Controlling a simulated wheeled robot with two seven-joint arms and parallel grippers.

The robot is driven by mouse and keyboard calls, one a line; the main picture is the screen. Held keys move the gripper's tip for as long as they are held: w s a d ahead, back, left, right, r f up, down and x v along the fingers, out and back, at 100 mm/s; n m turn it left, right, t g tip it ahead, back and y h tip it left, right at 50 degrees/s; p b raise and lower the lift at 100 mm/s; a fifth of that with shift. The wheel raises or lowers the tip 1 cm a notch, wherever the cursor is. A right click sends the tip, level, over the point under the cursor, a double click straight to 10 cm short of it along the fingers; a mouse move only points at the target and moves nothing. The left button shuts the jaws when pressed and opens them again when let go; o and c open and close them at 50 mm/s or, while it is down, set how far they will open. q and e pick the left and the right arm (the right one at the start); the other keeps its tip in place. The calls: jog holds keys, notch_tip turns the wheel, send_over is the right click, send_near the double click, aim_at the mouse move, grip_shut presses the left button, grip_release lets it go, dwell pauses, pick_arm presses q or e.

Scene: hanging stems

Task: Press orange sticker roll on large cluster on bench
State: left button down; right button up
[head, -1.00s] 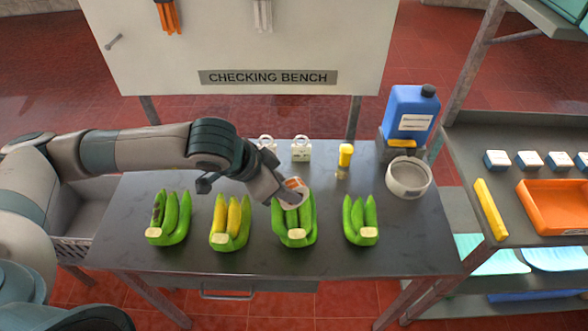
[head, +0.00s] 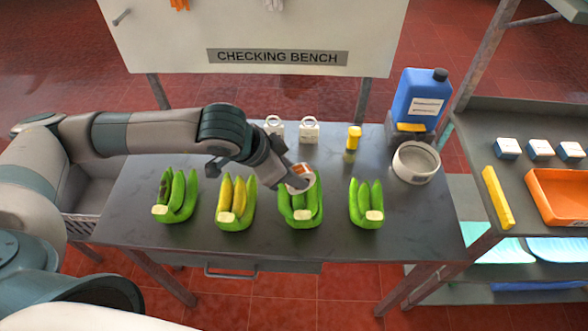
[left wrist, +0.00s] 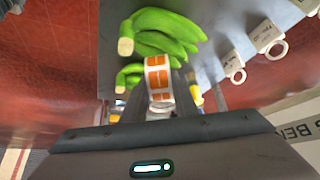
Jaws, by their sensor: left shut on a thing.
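The orange sticker roll (head: 300,177), a white ring with orange labels, is in my left gripper (head: 290,182), which is shut on it. It also shows in the left wrist view (left wrist: 158,78). The roll is at the top of the large green cluster (head: 300,204), third from the left on the bench. The cluster also shows in the left wrist view (left wrist: 165,30). I cannot tell whether roll and cluster touch. My right gripper is not in view.
Other clusters stand on the bench (head: 200,250): a dark-marked green one (head: 178,198), a part-yellow one (head: 236,205) and a small green one (head: 366,205). Behind are white tags (head: 309,130), a yellow-capped bottle (head: 352,140), a white bowl (head: 416,163) and a blue jug (head: 418,98).

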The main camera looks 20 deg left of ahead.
pick_arm(q)
jog(key=shift+f+b, duration=0.4)
jog(key=shift+f, duration=1.4)
jog(key=shift+s+f+b, duration=0.1)
jog(key=shift+f+b, duration=0.1)
jog(key=shift+b, duration=0.7)
dwell(2.3)
dwell(1.2)
jog(key=shift+a+r, duration=0.1)
jog(key=shift+r, duration=0.7)
jog(key=shift+r+p, duration=0.5)
jog(key=shift+r, duration=3.3)
